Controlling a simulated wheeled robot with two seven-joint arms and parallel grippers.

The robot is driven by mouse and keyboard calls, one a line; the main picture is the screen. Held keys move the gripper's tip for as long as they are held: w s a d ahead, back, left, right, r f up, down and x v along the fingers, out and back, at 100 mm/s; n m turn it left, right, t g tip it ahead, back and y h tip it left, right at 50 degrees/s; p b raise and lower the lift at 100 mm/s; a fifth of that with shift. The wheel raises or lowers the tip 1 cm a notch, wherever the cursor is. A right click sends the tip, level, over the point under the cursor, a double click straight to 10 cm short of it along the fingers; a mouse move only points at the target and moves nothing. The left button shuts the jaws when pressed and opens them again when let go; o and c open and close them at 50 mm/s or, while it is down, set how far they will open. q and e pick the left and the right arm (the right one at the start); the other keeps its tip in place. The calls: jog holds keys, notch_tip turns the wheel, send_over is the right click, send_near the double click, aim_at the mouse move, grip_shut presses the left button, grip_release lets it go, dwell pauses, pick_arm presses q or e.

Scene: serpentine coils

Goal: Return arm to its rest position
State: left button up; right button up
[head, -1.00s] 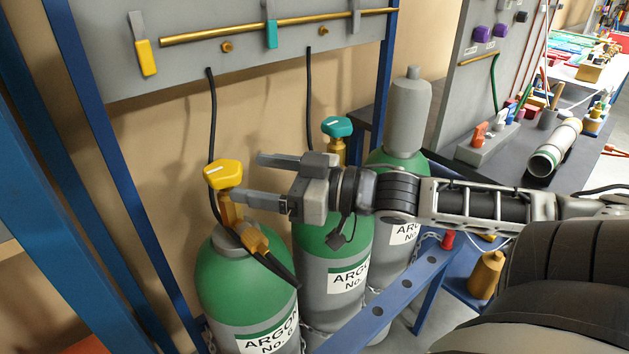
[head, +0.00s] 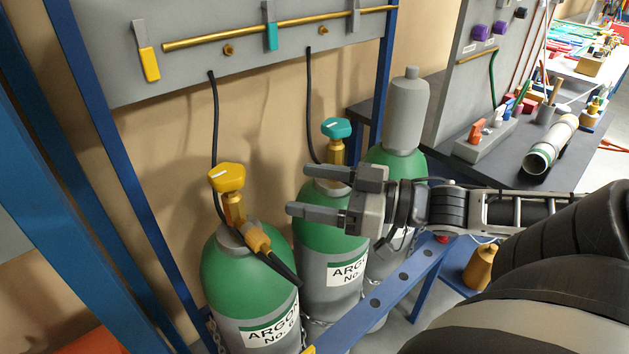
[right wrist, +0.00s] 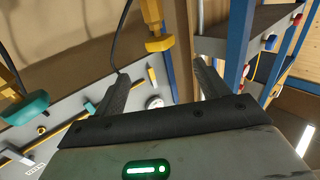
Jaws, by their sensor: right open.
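My right gripper (head: 296,190) is open and empty in the head view. Its two fingers point left, in front of the middle green-and-grey argon cylinder (head: 331,240). The left argon cylinder (head: 240,275) with its yellow valve knob (head: 227,178) stands to the left of the fingertips, apart from them. The teal valve knob (head: 336,128) of the middle cylinder is above the gripper. In the right wrist view the two fingers (right wrist: 160,90) are spread with nothing between them. My left gripper does not show.
A blue rack rail (head: 390,295) runs in front of the cylinders. A grey panel with a brass pipe (head: 290,24) hangs behind them. A capped third cylinder (head: 405,110) stands behind my right wrist. A dark bench (head: 500,150) with tools and a pipe (head: 550,145) is at the right.

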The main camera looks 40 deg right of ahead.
jog(key=shift+f, duration=0.1)
dwell(0.3)
jog(key=s+d+f+m+g+h, duration=0.15)
jog(key=f+h, duration=0.25)
jog(key=f, duration=0.5)
jog(key=s+f+m+h, duration=0.3)
jog(key=f+h, duration=0.1)
jog(key=f, duration=0.6)
jog(key=a+f+g, duration=0.1)
jog(key=a+f, duration=0.3)
jog(key=a, duration=0.4)
jog(key=a+f+g+y, duration=0.1)
jog(key=a+f, duration=0.3)
jog(key=a, duration=0.5)
jog(key=shift+s+f+n+g, duration=0.35)
jog(key=shift+s+f+g, duration=0.05)
jog(key=shift+g, duration=0.35)
